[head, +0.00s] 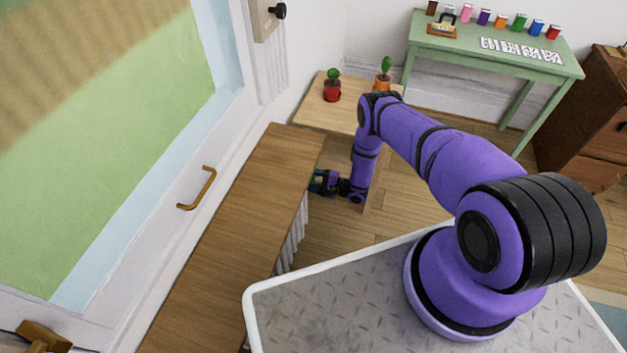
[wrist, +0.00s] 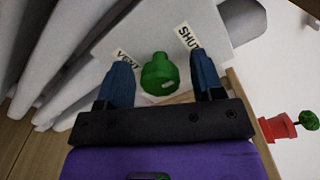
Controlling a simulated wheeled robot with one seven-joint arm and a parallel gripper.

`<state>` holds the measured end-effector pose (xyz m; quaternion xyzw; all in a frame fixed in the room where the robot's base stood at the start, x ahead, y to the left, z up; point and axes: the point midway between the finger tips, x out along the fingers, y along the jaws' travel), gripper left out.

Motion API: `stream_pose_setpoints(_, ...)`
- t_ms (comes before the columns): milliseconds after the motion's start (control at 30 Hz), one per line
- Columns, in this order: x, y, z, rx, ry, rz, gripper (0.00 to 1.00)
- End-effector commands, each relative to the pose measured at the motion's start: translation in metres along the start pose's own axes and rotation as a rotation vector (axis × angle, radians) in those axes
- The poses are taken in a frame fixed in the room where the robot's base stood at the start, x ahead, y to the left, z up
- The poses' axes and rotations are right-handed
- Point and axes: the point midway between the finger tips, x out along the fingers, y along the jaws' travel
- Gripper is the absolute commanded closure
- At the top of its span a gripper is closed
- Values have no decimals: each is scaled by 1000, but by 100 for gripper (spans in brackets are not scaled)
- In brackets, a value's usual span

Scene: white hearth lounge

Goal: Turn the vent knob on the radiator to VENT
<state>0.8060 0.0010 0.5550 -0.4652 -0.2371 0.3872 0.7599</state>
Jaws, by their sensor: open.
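The green vent knob (wrist: 158,73) sits on the white end plate of the radiator (wrist: 75,50) in the wrist view. A VENT label (wrist: 125,59) is to its upper left and a SHUT label (wrist: 188,37) to its upper right. The knob has a small pale mark on its lower right; I cannot tell which label it is set to. My gripper (wrist: 161,66) is open, one blue finger on each side of the knob, with gaps visible. In the head view my gripper (head: 322,183) is low beside the radiator's end (head: 291,240); the knob is mostly hidden there.
A wooden shelf (head: 225,240) covers the radiator from above. A low wooden table (head: 312,112) with a red pot (head: 332,91) and an orange pot (head: 383,82) stands close beyond my arm. A green desk (head: 420,52) is further back. Some wooden floor (head: 325,232) is free.

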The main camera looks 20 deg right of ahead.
Motion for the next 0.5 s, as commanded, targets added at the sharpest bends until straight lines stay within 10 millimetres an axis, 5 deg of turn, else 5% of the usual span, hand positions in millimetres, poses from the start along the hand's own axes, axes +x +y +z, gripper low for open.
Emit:
stream_pose_setpoints(67,0,0,0,0,0,0,39)
stream_pose_setpoints(300,0,0,0,0,0,0,88)
stream_pose_setpoints(500,0,0,0,-9,0,0,88)
